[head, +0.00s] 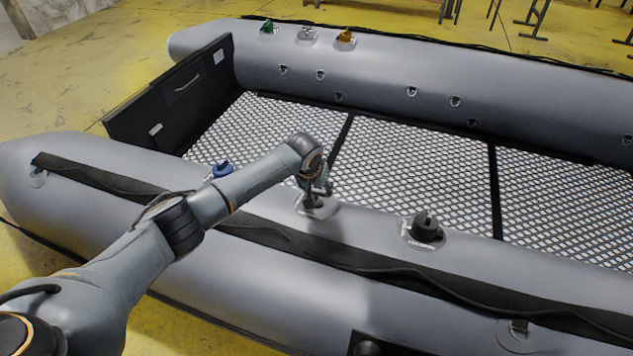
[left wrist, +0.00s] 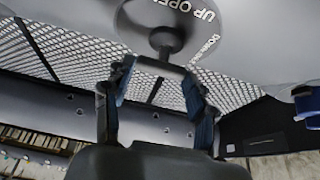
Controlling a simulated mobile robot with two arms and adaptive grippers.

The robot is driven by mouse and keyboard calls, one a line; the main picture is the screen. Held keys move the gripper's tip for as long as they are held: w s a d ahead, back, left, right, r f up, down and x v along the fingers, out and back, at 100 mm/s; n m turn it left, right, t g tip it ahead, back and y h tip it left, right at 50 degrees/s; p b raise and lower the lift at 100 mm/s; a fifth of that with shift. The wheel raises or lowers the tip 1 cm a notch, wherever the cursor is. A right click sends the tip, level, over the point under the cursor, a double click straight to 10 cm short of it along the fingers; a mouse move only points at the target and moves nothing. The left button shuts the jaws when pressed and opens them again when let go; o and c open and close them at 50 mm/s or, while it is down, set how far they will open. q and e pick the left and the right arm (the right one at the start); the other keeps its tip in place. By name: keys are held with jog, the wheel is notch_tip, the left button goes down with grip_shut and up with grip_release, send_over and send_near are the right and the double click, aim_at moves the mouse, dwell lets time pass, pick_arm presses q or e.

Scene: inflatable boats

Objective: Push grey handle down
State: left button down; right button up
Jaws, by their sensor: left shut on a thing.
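The grey handle (left wrist: 165,42) shows at the top of the left wrist view, with a round knob-like base and a flat bar. It sits on a round light patch with lettering, partly readable as "UP OPEN". In the head view the patch (head: 326,208) lies on the near tube of the boat, and the handle is mostly hidden by my gripper. My left gripper (head: 317,190) comes down over it from above. In the left wrist view its two fingers (left wrist: 160,76) are on either side of the bar, shut on it. My right gripper is not in view.
On the near tube, a blue valve (head: 222,170) sits to the left and a black valve (head: 427,230) to the right. Green (head: 267,27) and orange (head: 345,36) valves sit on the far tube (head: 440,70). A black transom board (head: 175,95) closes the left end.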

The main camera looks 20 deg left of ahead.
pick_arm(q)
jog(key=shift+s+f, duration=0.15)
jog(key=shift+f, duration=0.1)
jog(key=c, duration=0.8)
grip_release()
jog(key=o, duration=0.4)
jog(key=shift+f, duration=0.1)
jog(key=shift+c, duration=0.2)
jog(key=shift+r, duration=0.6)
jog(key=v, duration=1.1)
